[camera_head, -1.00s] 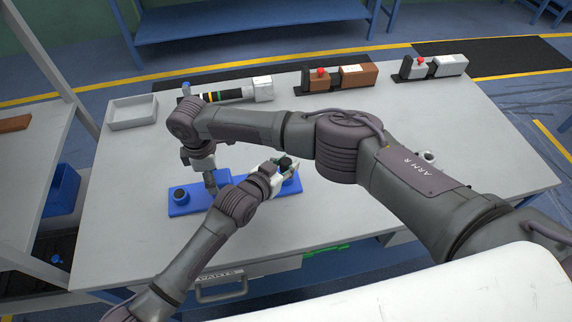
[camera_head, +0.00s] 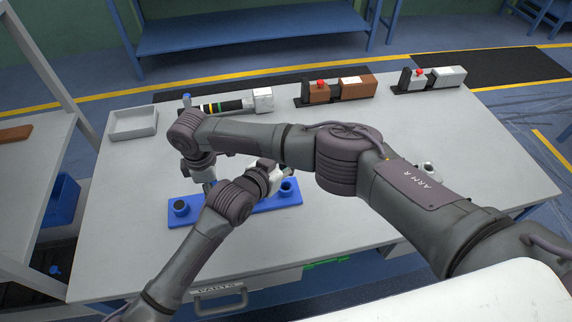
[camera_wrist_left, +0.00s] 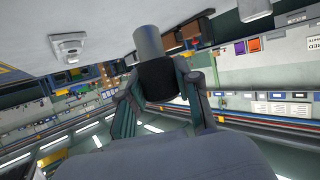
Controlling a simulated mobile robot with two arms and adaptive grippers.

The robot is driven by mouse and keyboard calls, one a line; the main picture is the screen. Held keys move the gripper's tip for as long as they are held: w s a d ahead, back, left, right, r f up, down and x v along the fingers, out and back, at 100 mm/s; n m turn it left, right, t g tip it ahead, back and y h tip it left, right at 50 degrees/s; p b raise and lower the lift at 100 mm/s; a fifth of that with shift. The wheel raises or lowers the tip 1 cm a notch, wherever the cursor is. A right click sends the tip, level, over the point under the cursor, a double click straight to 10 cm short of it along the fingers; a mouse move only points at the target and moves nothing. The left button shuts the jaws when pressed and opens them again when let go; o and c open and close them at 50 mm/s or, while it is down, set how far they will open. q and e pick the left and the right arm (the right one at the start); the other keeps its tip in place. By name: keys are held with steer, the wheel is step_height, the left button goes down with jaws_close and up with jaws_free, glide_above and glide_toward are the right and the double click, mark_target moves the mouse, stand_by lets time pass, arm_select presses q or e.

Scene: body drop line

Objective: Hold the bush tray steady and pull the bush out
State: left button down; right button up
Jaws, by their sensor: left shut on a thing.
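The blue bush tray (camera_head: 262,206) lies flat on the grey bench. A dark bush (camera_head: 181,206) stands in its left cup, and its right cup (camera_head: 287,188) is in view and looks empty. My left gripper (camera_head: 280,174) is above the right part of the tray. In the left wrist view its fingers (camera_wrist_left: 160,88) are shut on a black bush (camera_wrist_left: 158,76) with a grey cylindrical end, clear of the tray. My right gripper (camera_head: 209,187) points down at the tray's middle; its fingertips are mostly hidden by my left arm.
A shallow grey tray (camera_head: 133,123) stands at the back left. A striped black damper (camera_head: 225,107) and brown and grey boxes with red buttons (camera_head: 337,88) line the back edge. A small light part (camera_head: 428,168) lies at the right. The bench's right side is mostly free.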

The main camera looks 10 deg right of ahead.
arm_select(q)
steer(key=shift+r, duration=1.5)
arm_select(e)
steer(key=shift+s+d+f, duration=0.1)
steer(key=shift+f, duration=0.2)
arm_select(q)
steer(key=c, duration=1.4)
jaws_free()
jaws_close()
arm_select(e)
steer(key=o, duration=1.1)
arm_select(q)
steer(key=shift+w+f, duration=0.1)
steer(key=shift+w, duration=0.05)
arm_select(e)
steer(key=o, duration=0.5)
steer(key=shift+w, duration=0.2)
steer(key=shift+r, duration=0.1)
steer(key=shift+r, duration=0.2)
